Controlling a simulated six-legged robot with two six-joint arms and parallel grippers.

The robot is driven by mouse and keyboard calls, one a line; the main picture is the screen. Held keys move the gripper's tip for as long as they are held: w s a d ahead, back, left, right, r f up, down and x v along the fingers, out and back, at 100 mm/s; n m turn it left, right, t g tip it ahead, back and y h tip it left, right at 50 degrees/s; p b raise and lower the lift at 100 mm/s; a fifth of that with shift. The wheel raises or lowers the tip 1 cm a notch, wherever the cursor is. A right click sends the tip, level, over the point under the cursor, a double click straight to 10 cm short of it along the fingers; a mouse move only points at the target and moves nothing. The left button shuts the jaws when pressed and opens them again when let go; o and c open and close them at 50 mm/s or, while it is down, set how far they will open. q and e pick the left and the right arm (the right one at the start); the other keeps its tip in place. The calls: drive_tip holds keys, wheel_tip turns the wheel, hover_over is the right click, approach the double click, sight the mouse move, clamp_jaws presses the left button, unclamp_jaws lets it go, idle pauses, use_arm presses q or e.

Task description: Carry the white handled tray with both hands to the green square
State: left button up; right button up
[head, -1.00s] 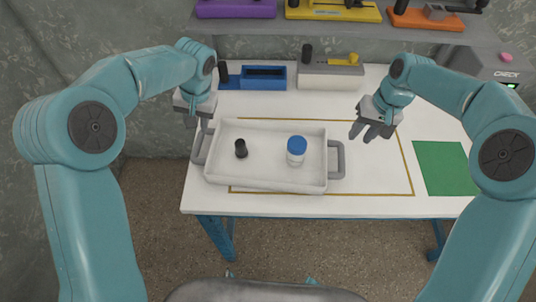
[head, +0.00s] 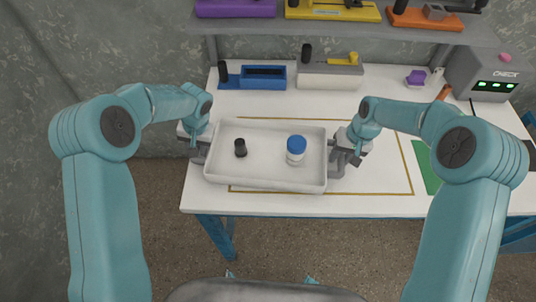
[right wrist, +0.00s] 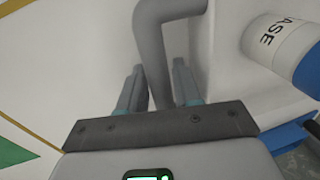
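The white handled tray (head: 265,182) rests on the table inside a yellow outline. It holds a small black cylinder (head: 240,148) and a white jar with a blue cap (head: 296,150). My left gripper (head: 199,153) is at the tray's left handle; its fingers are too small and covered to read. My right gripper (head: 343,163) is at the right handle. In the right wrist view the grey handle (right wrist: 156,55) passes between its two fingers (right wrist: 156,88), with gaps at both sides. The green square (head: 425,170) lies to the right, partly hidden by my right arm.
A blue holder (head: 264,84) and a white block with a yellow knob (head: 330,80) stand behind the tray. A purple item (head: 416,77) and a grey CHECK box (head: 488,75) stand at the back right. A shelf (head: 350,32) runs above. Table between tray and green square is clear.

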use_arm(q)
clamp_jaws()
use_arm(e)
clamp_jaws()
use_arm(q)
drive_tip(key=shift+r, duration=0.1)
use_arm(e)
drive_tip(key=shift+r, duration=0.1)
